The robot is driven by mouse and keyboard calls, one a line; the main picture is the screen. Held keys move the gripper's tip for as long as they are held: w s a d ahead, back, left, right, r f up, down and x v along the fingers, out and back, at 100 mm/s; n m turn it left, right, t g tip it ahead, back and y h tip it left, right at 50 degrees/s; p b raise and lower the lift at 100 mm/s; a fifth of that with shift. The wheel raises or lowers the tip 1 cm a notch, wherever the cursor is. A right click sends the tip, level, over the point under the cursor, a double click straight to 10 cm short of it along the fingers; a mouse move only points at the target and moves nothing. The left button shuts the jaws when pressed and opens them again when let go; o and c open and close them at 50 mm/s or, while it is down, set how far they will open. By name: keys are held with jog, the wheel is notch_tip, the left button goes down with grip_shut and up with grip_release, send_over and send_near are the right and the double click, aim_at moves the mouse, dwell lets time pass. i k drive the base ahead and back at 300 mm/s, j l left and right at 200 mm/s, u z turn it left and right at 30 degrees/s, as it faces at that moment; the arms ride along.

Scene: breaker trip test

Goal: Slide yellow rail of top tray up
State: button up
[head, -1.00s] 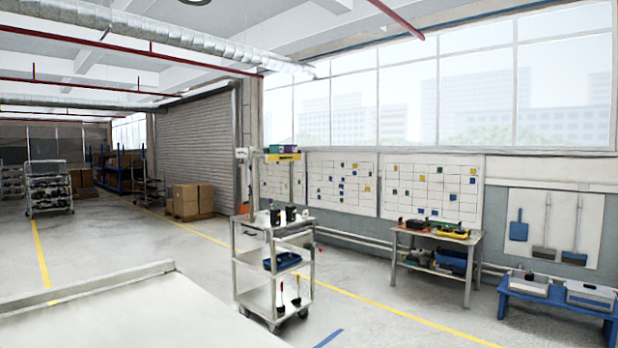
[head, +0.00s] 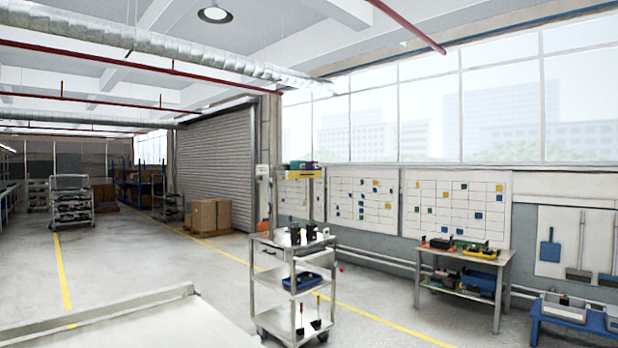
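A metal cart (head: 292,268) with several shelves stands on the floor near the middle of the head view. A small top tray with a yellow front rail (head: 304,175) sits on posts above the cart, with small green and purple items on it. The upper cart shelf bears several dark items (head: 296,234). A blue tray (head: 301,282) rests on the middle shelf. Tools with red handles stand on the lowest shelf. My gripper is not in view.
A workbench (head: 462,262) with tools stands right of the cart by the wall. A blue bench (head: 565,318) with grey bins is at the right edge. A pale flat surface (head: 120,325) with a raised edge fills the lower left. Open floor lies behind the cart to the left.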

aim_at(292, 174)
jog(key=i+l+z, duration=0.2)
jog(key=i+l, duration=0.45)
jog(key=l, duration=0.3)
jog(key=i+l+z, duration=0.2)
jog(key=i+l, duration=0.55)
jog(key=i+j+u, duration=0.25)
jog(key=i+u, duration=0.15)
jog(key=i, duration=0.35)
jog(key=i+u, duration=0.4)
jog(key=i, duration=0.3)
jog(key=i+l+u, duration=0.35)
jog(key=i, duration=0.4)
jog(key=j, duration=0.1)
